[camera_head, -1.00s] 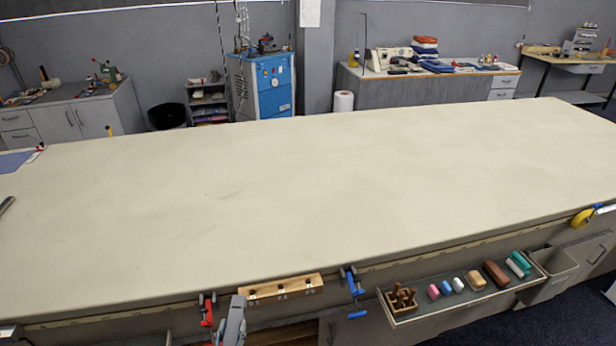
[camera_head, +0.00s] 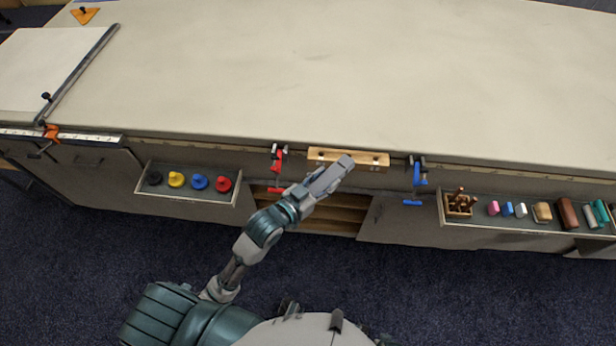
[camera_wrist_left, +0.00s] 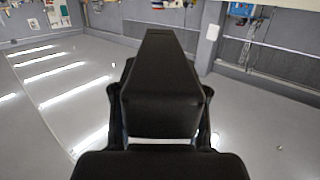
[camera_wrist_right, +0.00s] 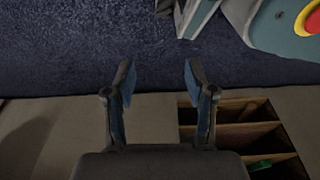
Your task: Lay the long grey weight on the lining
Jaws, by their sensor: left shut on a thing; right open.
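A long grey block (camera_head: 333,173), which looks like the grey weight, is in my left gripper (camera_head: 312,188), in front of the table's near edge in the head view. In the left wrist view the block (camera_wrist_left: 162,95) looks nearly black and points away, with the fingers of my left gripper (camera_wrist_left: 160,110) shut on both its sides. A whitish sheet (camera_head: 40,62) lies on the table's left end; I cannot tell if it is the lining. My right gripper (camera_wrist_right: 160,85) is open and empty in its wrist view, facing carpet and the cabinet front.
The cream tabletop (camera_head: 330,75) is widely clear. A grey rail (camera_head: 85,68) lies along the sheet's right edge. A wooden block (camera_head: 365,160), a red clamp (camera_head: 276,165) and a blue clamp (camera_head: 416,180) line the near edge. Trays with coloured pieces hang left (camera_head: 190,196) and right (camera_head: 530,226).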

